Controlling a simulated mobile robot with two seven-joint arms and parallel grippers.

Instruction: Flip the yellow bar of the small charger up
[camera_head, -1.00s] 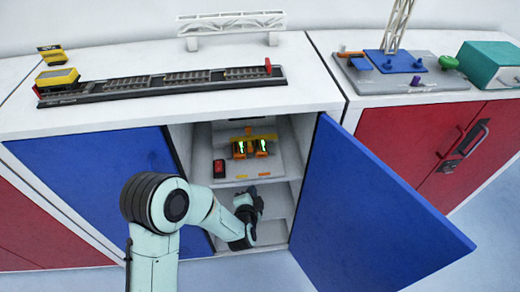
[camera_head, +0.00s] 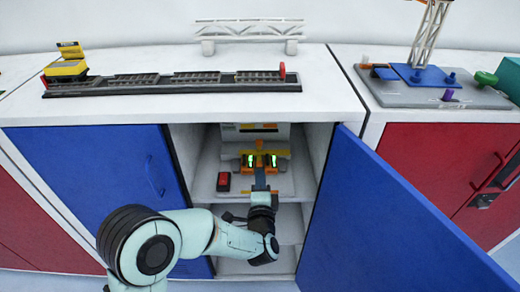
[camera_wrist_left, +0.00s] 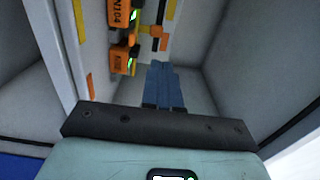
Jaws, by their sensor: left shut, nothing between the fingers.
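The small charger (camera_head: 236,184) sits on a shelf inside the open middle cabinet. Two orange units with green lights (camera_head: 259,161) stand on it, and they show at the upper left in the left wrist view (camera_wrist_left: 120,58). A yellow bar (camera_head: 283,152) runs across behind the units, partly hidden by them. My left gripper (camera_head: 260,178) is shut and empty, its fingers pointing into the cabinet just in front of the orange units. In the left wrist view the blue-grey fingers (camera_wrist_left: 163,80) are together, close beside the units. Contact with the bar cannot be told. My right gripper is out of view.
The open blue door (camera_head: 385,215) stands to the right of the arm. A red block (camera_head: 223,181) sits left of the orange units. A lower shelf (camera_head: 286,228) lies below. A track (camera_head: 170,83) and a white truss (camera_head: 250,32) are on the countertop.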

